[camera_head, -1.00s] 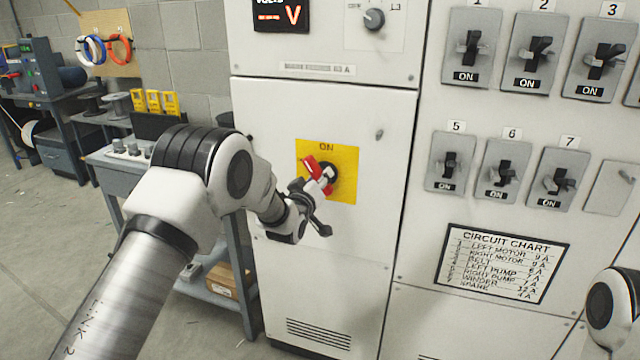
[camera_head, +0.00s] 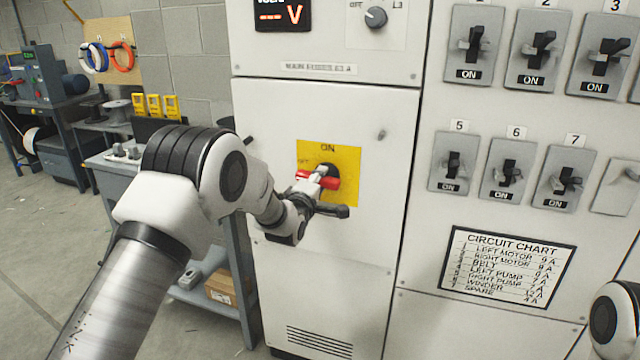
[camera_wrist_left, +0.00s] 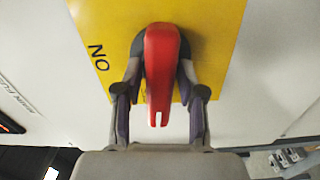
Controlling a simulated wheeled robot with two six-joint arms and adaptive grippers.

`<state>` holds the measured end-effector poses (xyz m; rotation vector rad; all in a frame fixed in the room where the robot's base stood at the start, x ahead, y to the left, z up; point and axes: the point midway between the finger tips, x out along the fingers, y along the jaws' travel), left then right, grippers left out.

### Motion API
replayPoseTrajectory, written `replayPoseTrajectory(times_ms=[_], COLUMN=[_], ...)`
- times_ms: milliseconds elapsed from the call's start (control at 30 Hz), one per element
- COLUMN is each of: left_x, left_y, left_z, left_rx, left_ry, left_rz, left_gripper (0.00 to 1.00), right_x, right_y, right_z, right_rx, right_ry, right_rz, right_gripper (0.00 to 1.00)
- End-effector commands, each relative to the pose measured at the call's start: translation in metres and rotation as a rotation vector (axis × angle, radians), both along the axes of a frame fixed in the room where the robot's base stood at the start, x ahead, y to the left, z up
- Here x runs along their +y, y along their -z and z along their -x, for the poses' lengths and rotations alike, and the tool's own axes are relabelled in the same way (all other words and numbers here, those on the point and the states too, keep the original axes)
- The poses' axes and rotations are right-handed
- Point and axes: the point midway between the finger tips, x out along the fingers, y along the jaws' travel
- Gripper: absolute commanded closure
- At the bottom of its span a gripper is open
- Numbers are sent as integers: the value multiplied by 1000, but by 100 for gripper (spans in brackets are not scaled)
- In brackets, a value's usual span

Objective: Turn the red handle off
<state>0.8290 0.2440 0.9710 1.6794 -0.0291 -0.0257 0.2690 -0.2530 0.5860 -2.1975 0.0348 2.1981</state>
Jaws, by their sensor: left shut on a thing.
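The red handle (camera_head: 330,183) sits on a yellow plate (camera_head: 345,155) on the white cabinet door, and it lies about level in the head view. The plate reads ON at the top, with a small OFF label at its left. My left gripper (camera_head: 320,178) is shut on the handle and hides part of it. In the left wrist view, the handle (camera_wrist_left: 161,70) stands between the two fingers of the left gripper (camera_wrist_left: 160,85), which touch its sides. My right gripper is out of view; only part of that arm shows at the right edge.
A display (camera_head: 282,14) above shows dashes and a V, beside a knob (camera_head: 375,17). Several breaker switches (camera_head: 536,50) marked ON and a circuit chart (camera_head: 508,265) are on the right panel. A grey workbench (camera_head: 120,165) stands left of the cabinet.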

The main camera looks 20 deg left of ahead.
Motion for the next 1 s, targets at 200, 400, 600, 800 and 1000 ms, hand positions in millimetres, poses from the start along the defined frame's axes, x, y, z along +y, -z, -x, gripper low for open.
replayPoseTrajectory(times_ms=[200, 400, 600, 800, 1000], left_x=[1, 1, 1, 1, 0], left_y=[1, 1, 1, 1, 1], left_z=[0, 0, 0, 0, 0], left_rx=[3, 5, 5, 6, 5], left_ry=[-1, -1, -2, -2, -1], left_rz=[89, 122, 127, 126, 125], left_gripper=[100, 100, 100, 54, 48], right_x=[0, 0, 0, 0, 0], right_y=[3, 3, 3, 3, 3], right_z=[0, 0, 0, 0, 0], right_rx=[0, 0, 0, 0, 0], right_ry=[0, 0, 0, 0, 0], right_rz=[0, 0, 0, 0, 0], right_gripper=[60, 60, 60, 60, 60])
